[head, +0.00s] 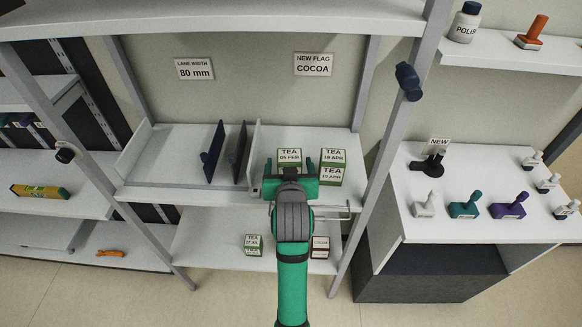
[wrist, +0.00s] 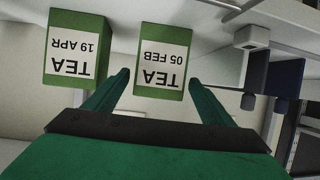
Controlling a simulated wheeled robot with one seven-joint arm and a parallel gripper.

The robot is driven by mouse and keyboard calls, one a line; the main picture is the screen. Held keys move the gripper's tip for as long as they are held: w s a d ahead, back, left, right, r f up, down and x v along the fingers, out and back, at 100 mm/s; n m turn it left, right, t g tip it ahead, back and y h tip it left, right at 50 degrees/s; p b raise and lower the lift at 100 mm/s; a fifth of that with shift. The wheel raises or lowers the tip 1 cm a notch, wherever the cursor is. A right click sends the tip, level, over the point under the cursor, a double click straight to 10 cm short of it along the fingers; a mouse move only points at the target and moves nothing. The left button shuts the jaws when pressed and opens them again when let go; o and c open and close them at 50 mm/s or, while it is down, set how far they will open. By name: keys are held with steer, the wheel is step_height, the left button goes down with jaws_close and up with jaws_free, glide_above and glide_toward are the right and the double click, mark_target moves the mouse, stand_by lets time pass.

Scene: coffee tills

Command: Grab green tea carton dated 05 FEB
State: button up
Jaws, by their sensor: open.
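The green and white tea carton labelled 05 FEB (head: 289,156) stands upright on the middle shelf; it also shows in the wrist view (wrist: 163,62). My gripper (head: 290,172) is at the shelf front, directly before this carton. In the wrist view my gripper (wrist: 158,82) is open, one finger toward each side of the carton. The carton sits between and just beyond the fingertips, and I cannot tell whether either touches it. A similar tea carton dated 19 APR (head: 332,172) stands just to its right, and left of it in the wrist view (wrist: 74,50).
A white divider (head: 254,150) and dark blue dividers (head: 213,152) stand left of the cartons. The lower shelf holds another tea carton (head: 253,245) and a smaller carton (head: 320,247). Slanted shelf posts (head: 385,140) bound the bay.

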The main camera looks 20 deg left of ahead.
steer(key=shift+x, duration=1.25)
steer(key=shift+d, duration=0.1)
steer(key=c, duration=1.2)
steer(key=shift+r, duration=0.15)
